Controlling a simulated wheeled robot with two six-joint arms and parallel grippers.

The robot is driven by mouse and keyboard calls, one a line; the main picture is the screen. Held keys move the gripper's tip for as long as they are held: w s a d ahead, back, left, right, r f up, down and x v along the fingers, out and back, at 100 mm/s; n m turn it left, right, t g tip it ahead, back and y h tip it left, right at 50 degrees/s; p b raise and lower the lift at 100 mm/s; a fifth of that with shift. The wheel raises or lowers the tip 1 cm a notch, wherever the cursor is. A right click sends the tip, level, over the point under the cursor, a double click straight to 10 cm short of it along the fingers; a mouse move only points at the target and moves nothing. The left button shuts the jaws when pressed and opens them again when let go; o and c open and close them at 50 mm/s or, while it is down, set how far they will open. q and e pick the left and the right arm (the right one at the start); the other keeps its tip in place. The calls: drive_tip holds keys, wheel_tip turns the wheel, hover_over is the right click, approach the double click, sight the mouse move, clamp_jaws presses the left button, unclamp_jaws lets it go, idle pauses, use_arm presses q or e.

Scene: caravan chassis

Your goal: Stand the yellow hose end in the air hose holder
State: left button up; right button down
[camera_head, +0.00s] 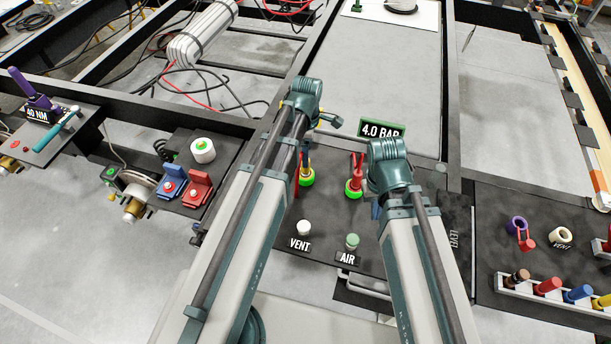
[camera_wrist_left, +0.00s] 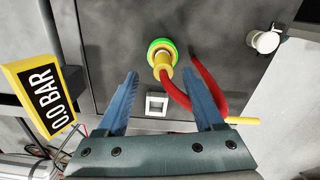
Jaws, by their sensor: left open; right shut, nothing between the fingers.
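The yellow hose end (camera_wrist_left: 162,64) stands in a green ring (camera_wrist_left: 160,47) on the dark panel, with a red hose curving off to its right. In the head view it shows as a yellow piece (camera_head: 306,162) above its green ring, partly beside my left arm. My left gripper (camera_wrist_left: 166,88) is open, its blue fingers apart on either side below the hose end, with nothing held. A white square frame (camera_wrist_left: 157,104) lies on the panel between the fingers. My right gripper (camera_head: 375,210) is mostly hidden behind its arm; only a blue bit shows. It is shut and empty.
A red fitting (camera_head: 356,180) stands in a second green ring. The white VENT knob (camera_head: 303,228) and green AIR knob (camera_head: 352,241) are nearer me. A green 4.0 BAR sign (camera_head: 382,129) stands behind. Coloured caps in a rack (camera_head: 545,300) are at right.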

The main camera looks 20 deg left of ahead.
use_arm(q)
drive_tip(key=shift+f, duration=0.3)
use_arm(e)
drive_tip(key=shift+f, duration=0.3)
use_arm(q)
drive_tip(key=f+b, duration=0.5)
drive_tip(key=shift+s+f, duration=0.1)
drive_tip(key=shift+s, duration=0.15)
use_arm(e)
wheel_tip(320, 180, down, 5)
drive_tip(key=shift+f, duration=0.1)
use_arm(q)
clamp_jaws()
